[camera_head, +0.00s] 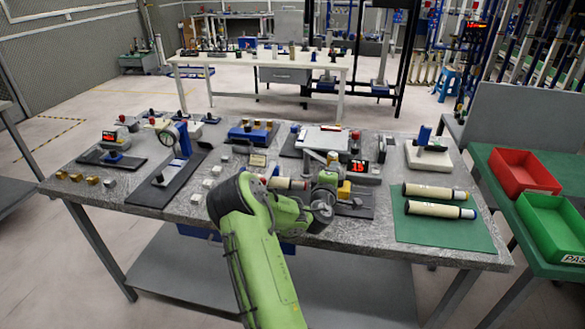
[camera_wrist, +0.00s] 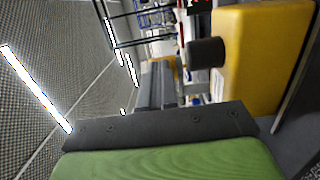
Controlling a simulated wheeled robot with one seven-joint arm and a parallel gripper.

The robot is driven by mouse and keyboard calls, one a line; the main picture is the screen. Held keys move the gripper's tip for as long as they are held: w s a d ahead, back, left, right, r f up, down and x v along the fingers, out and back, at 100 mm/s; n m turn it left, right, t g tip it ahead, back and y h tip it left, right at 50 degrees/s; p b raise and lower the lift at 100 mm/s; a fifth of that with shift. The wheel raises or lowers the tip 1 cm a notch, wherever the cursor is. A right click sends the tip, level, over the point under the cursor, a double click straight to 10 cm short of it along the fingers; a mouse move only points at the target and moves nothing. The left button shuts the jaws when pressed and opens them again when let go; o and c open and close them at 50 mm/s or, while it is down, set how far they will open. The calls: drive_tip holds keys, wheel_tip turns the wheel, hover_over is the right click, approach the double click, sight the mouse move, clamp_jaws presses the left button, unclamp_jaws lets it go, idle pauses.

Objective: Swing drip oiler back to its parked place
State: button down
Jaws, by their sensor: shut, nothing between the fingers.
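My gripper (camera_wrist: 157,88) shows in the wrist view as grey fingers closed together, with nothing between them. In that view a large yellow block (camera_wrist: 262,60) stands close on the right, with a dark round knob (camera_wrist: 206,53) beside the fingers. In the head view my green arm reaches over the front of the bench, and its wrist hides part of a station with a yellow part (camera_head: 344,190) and a red-lit display (camera_head: 358,167). I cannot tell which part there is the drip oiler. Contact between the fingers and the knob cannot be made out.
The grey bench (camera_head: 180,207) is crowded with small fixtures. A gauge stand (camera_head: 180,140) is left of my arm. Two cream cylinders (camera_head: 435,191) lie on a green mat (camera_head: 430,228) to the right. Red (camera_head: 524,171) and green (camera_head: 556,225) bins stand beyond the right edge.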

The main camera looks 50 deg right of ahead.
drive_tip(key=shift+s+d+p, duration=0.2)
drive_tip(key=shift+d+p, duration=0.1)
drive_tip(key=shift+d, duration=0.4)
drive_tip(key=shift+s+d+p, duration=0.2)
drive_tip(key=shift+d+p, duration=0.05)
drive_tip(key=shift+d, duration=0.45)
drive_tip(key=shift+s+d+p, duration=0.2)
drive_tip(key=shift+d+p, duration=0.1)
drive_tip(key=shift+d, duration=0.4)
drive_tip(key=shift+f, duration=0.1)
